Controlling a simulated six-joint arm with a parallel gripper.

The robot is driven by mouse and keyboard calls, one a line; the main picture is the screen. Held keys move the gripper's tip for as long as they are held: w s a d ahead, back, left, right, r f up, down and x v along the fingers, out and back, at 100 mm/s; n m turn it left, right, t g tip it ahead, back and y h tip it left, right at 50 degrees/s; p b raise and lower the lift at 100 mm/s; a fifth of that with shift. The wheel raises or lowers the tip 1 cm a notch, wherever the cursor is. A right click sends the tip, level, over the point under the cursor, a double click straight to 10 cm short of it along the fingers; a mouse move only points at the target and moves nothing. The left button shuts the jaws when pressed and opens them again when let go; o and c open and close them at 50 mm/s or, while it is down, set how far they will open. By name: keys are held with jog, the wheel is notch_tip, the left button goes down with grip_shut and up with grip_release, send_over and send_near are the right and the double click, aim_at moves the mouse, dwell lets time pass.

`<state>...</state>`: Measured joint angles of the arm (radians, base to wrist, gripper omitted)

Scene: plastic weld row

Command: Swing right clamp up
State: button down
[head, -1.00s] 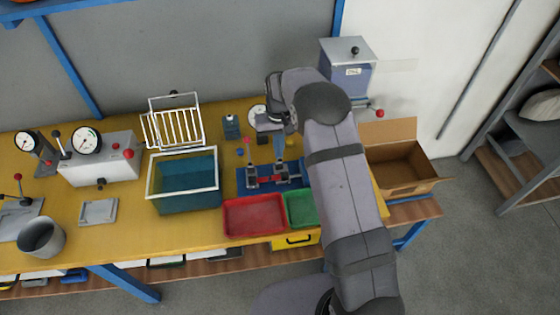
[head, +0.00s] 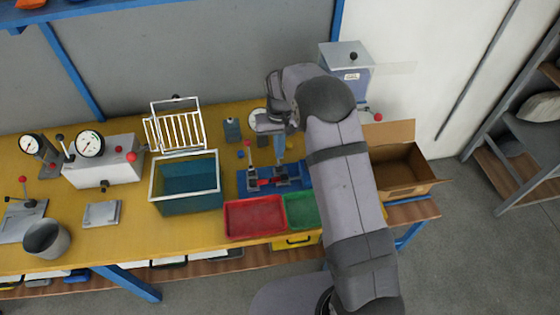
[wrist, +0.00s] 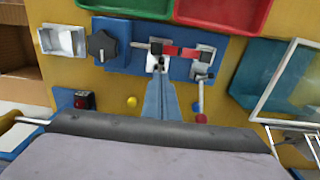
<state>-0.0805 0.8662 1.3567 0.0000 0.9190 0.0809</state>
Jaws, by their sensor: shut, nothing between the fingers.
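The blue weld fixture (head: 243,187) lies on the yellow bench behind the red and green trays. The right clamp (wrist: 158,62) is at the middle of the fixture in the wrist view, with red and dark parts beside it. My gripper (wrist: 159,76) is shut and empty, its blue-grey fingers pointing at this clamp. The tips are close to its base; I cannot tell whether they touch. In the head view my gripper (head: 280,158) comes down over the fixture. The left clamp (wrist: 203,65) has a red-tipped handle. The right clamp's handle is not clear.
The red tray (head: 254,219) and green tray (head: 302,212) stand in front of the fixture. A black knob (wrist: 102,45) sits beside the right clamp. The teal tank (head: 187,205) is to the left, and an open cardboard box (head: 405,185) is to the right.

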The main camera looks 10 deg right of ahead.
aim_at(279, 165)
jog(key=shift+r+p, duration=1.3)
jog(key=shift+r, duration=0.75)
jog(key=s+d+f+g, duration=0.1)
jog(key=s+f+g, duration=0.35)
jog(key=s, duration=1.15)
jog(key=s+d+r+t, duration=0.1)
jog(key=s+r, duration=0.2)
jog(key=s, duration=0.4)
jog(key=s+d+r+t, duration=0.1)
jog(key=s+r, duration=0.2)
jog(key=s, duration=0.5)
jog(key=r, duration=0.1)
jog(key=w+r+t, duration=0.1)
jog(key=r, duration=0.1)
jog(key=w+d+r+t, duration=0.1)
jog(key=r, duration=0.1)
jog(key=shift+d+r+t+b, duration=0.1)
jog(key=shift+r+t+b, duration=0.1)
jog(key=shift+t+b, duration=0.1)
